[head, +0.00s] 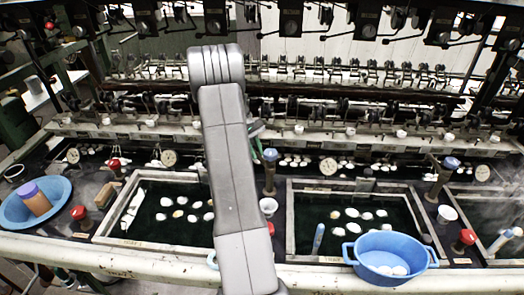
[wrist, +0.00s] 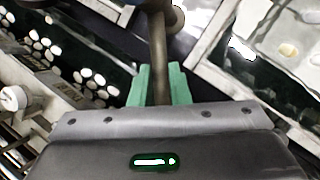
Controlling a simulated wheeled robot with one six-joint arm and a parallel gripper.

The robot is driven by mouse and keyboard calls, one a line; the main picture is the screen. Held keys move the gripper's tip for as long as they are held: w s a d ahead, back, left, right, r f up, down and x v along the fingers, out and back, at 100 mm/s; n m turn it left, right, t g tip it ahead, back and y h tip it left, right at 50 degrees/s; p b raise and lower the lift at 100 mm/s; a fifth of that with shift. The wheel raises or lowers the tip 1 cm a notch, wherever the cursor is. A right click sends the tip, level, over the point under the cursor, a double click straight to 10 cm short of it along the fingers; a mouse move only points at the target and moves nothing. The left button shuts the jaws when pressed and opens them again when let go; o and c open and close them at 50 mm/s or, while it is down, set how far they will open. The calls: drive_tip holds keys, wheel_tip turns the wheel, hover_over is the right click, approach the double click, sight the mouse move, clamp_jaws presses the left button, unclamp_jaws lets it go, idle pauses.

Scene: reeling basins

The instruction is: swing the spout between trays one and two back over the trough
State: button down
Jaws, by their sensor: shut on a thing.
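The spout between trays one and two is a dull bronze pipe (wrist: 158,50). It runs down from a round post at the top of the wrist view to between my green fingers. My gripper (wrist: 160,88) is shut on it. In the head view, my arm hides most of the spout; its blue-capped post (head: 270,157) stands between tray one (head: 110,205) on the left and tray two (head: 290,225) on the right. The dark trough (wrist: 100,45) with white cocoons lies left of the pipe in the wrist view. The pipe's free end is hidden by my gripper.
Another blue-capped post (head: 451,163) stands right of tray two. A blue basin (head: 390,245) sits on tray two's front edge, and a wide blue bowl (head: 58,190) lies far left. Red knobs (head: 79,212) rise near the trays. The reeling machinery spans the back.

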drive_tip(key=shift+w+d+m+g+y+p, duration=0.2)
drive_tip(key=shift+w+d+m+g+y, duration=0.15)
drive_tip(key=shift+d+m, duration=0.7)
drive_tip(key=shift+w+d+m+g+y+p, duration=0.2)
drive_tip(key=shift+d+m+y, duration=0.35)
drive_tip(key=shift+m, duration=0.8)
drive_tip(key=shift+w+d+m+g+y+p, duration=0.15)
drive_tip(key=shift+d+m+g+y, duration=0.2)
drive_tip(key=shift+d+m, duration=0.75)
drive_tip(key=shift+a, duration=0.1)
drive_tip(key=c, duration=1.4)
unclamp_jaws()
drive_tip(key=shift+o, duration=0.2)
drive_tip(key=v, duration=1.3)
drive_tip(key=shift+w+a+r+b, duration=0.1)
drive_tip(key=shift+r+b, duration=0.25)
